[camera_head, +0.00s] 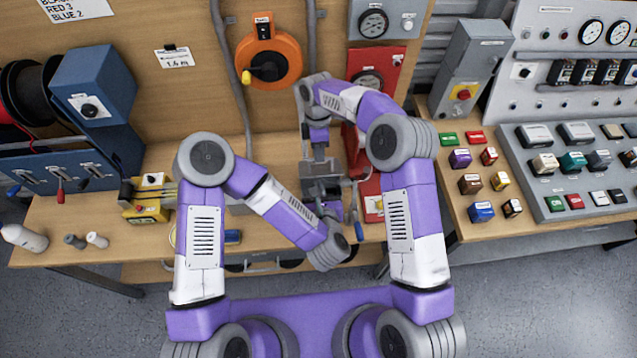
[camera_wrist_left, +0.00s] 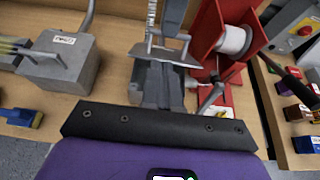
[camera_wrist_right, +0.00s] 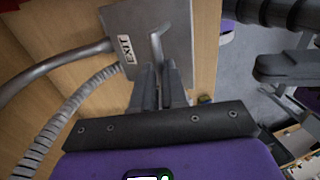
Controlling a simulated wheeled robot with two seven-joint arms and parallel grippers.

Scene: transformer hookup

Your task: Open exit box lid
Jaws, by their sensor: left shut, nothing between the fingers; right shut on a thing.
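The exit box lid (camera_wrist_right: 120,22) is a grey plate with an EXIT label, in the right wrist view. A thin bent metal handle (camera_wrist_right: 156,46) stands out from it. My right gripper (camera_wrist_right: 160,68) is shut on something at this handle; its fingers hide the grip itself. In the head view the right gripper reaches down to the grey exit box area (camera_head: 320,170). My left gripper (camera_wrist_left: 159,66) is shut and empty, just below the grey plate and its rods in the left wrist view. How far the lid is tilted I cannot tell.
A second grey box (camera_wrist_left: 62,68) with a label and handle stands to the left on the bench. A red stand with a white spool (camera_wrist_left: 235,40) is close on the right. Grey conduits (camera_wrist_right: 60,68) run to the exit box. My two arms are close together.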

